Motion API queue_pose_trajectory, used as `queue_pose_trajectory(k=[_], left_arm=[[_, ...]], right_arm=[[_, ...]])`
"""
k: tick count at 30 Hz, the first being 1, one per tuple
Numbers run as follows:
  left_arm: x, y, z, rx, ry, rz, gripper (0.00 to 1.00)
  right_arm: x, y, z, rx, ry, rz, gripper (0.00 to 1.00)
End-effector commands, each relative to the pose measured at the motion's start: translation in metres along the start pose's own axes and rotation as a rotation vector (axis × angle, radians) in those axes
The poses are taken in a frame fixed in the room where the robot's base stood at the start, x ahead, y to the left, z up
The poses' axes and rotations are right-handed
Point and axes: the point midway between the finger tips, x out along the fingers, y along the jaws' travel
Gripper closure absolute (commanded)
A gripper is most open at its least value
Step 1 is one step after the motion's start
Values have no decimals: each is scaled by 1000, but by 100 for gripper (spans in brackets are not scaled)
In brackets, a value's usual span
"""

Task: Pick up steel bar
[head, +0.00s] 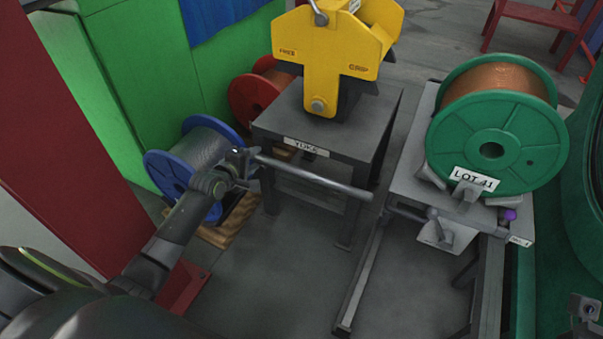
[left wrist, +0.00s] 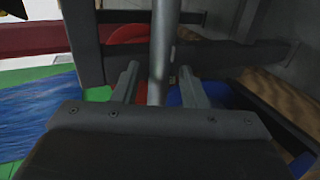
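The steel bar (head: 315,178) is a plain grey rod, slanting down to the right in front of the grey table in the head view. Its near end is at my left gripper (head: 246,169) and its right end shows free. In the left wrist view the bar (left wrist: 160,50) runs upright between the two fingers of my left gripper (left wrist: 158,82). The fingers are apart, with a gap visible on each side of the bar. Its lower end is hidden by the gripper body. My right gripper does not show clearly.
The grey table (head: 385,120) carries a yellow machine (head: 325,70). A blue-rimmed spool (head: 165,170) stands close behind my left arm. A green spool (head: 465,140) labelled LOT 41 sits on a stand at right. A red post (head: 60,120) is at left. Floor lies open at front centre.

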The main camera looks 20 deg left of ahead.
Motion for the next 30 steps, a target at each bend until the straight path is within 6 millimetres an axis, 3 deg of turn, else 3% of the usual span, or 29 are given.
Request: queue_pose_trajectory(k=[1, 9, 23, 30], left_arm=[[0, 0, 0, 0, 0, 0, 68], [0, 0, 0, 0, 0, 0, 100], [-2, 6, 0, -2, -1, 6, 100], [-14, 36, 0, -1, -1, 7, 100]], right_arm=[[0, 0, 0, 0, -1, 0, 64], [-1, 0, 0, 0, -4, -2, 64], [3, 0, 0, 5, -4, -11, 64], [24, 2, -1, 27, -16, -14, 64]])
